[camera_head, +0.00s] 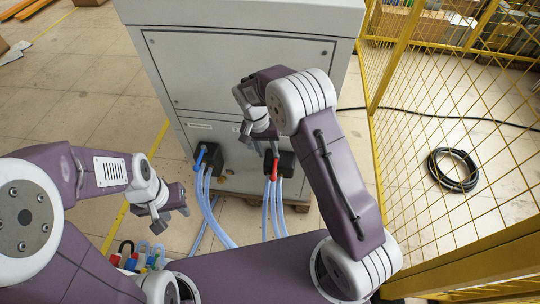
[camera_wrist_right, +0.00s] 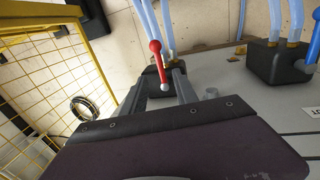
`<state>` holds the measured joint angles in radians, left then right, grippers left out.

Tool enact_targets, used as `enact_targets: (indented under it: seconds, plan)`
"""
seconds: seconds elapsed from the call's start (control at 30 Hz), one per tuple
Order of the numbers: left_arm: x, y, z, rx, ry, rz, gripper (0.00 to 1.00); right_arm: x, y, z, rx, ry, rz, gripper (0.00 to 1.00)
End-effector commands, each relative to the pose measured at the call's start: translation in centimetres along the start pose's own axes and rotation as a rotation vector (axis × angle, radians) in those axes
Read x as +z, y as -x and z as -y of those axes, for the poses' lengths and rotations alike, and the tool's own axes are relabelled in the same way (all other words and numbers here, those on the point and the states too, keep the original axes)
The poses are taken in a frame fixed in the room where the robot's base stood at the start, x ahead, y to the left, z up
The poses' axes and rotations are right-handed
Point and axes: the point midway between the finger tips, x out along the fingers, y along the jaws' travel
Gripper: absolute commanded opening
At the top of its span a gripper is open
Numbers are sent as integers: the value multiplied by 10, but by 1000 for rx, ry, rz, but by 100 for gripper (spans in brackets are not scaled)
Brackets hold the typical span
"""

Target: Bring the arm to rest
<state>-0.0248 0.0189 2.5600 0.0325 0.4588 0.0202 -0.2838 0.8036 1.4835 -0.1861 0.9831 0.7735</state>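My right arm reaches to the front of a grey cabinet (camera_head: 230,60). My right gripper (camera_head: 268,142) is just above a red-handled valve (camera_head: 275,166) on a black block. In the right wrist view the red lever (camera_wrist_right: 157,62) lies between the two fingers of the gripper (camera_wrist_right: 160,92), which stand apart with room on both sides. My left gripper (camera_head: 180,206) hangs in front of the cabinet's left side, away from it, with nothing visible in it; its fingers look apart.
A blue-handled valve (camera_head: 200,157) sits left of the red one. Blue hoses (camera_head: 209,207) hang from both blocks. A yellow mesh fence (camera_head: 440,120) stands close on the right, with a coiled black cable (camera_head: 453,170) beyond it. Coloured hose ends (camera_head: 135,258) are at lower left.

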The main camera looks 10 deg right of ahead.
Motion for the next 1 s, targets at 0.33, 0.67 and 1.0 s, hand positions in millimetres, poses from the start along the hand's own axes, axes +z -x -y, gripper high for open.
enact_targets:
  seconds: [0.33, 0.67, 1.0]
  plan:
    - [0, 0, 0, 0, 0, 0, 36, 0, 0, 0, 0, 0, 0, 35]
    - [0, 0, 0, 0, 0, 0, 36, -21, 44, -28, -55, -81, -59, 35]
    - [0, 0, 0, 0, 0, 0, 36, 67, 69, -123, -173, -68, -66, 35]
